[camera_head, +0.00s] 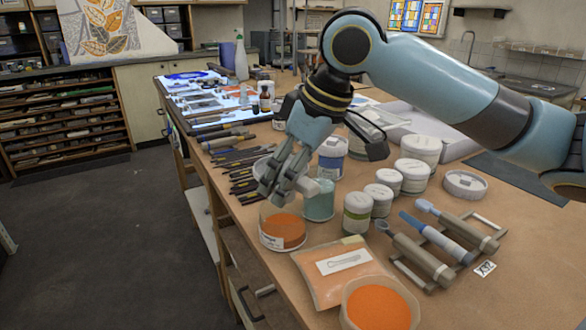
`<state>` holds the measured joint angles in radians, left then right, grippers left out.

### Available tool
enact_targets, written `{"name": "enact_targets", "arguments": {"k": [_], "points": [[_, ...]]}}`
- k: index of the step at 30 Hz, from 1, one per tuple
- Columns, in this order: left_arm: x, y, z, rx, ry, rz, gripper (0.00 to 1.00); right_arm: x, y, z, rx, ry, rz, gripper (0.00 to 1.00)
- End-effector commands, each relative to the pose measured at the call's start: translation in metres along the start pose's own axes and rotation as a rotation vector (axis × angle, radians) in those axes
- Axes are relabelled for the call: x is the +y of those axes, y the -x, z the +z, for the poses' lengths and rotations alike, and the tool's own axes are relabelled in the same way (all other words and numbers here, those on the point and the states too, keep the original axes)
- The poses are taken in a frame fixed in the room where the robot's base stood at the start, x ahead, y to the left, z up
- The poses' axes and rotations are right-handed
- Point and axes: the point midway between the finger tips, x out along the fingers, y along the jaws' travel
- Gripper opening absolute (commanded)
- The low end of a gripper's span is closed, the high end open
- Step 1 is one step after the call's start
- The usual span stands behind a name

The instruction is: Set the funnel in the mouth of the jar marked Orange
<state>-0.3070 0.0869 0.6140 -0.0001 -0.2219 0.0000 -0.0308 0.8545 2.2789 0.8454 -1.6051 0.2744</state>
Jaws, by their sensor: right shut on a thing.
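The jar marked Orange (283,234) is a clear jar with orange powder and a pale label, standing near the table's left edge. My right gripper (283,188) is directly above its mouth, pointing down, with its fingers shut. A pale grey rounded thing, apparently the funnel (262,167), shows at the left of the fingers and is mostly hidden by them. The fingers hide much of the jar's mouth, so I cannot tell whether the funnel touches it. My left gripper is not in view.
A jar of teal powder (320,203) stands close to the right of the orange jar. A bag of orange powder (341,268) and a bowl of orange powder (378,305) lie in front. White-lidded jars (357,212) and a tool rack (424,262) are to the right.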

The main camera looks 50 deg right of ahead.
Motion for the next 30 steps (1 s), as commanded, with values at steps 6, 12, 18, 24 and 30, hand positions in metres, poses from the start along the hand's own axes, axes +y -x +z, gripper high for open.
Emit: {"name": "enact_targets", "arguments": {"k": [6, 12, 18, 24, 30], "points": [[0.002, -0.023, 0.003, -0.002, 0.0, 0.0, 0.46, 0.0, -0.018, 0.008, -0.001, 0.0, 0.0, 0.38], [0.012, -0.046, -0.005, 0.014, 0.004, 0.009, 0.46, 0.0, -0.035, 0.015, -0.001, 0.0, 0.001, 0.38], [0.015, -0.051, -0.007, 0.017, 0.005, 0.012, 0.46, 0.0, -0.048, 0.02, 0.0, -0.001, -0.001, 0.38], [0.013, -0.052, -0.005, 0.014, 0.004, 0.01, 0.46, 0.0, -0.052, 0.022, -0.001, 0.0, -0.001, 0.38], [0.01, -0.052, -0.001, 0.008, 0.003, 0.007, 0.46, -0.001, -0.053, 0.022, -0.002, -0.001, -0.002, 0.38]]}}
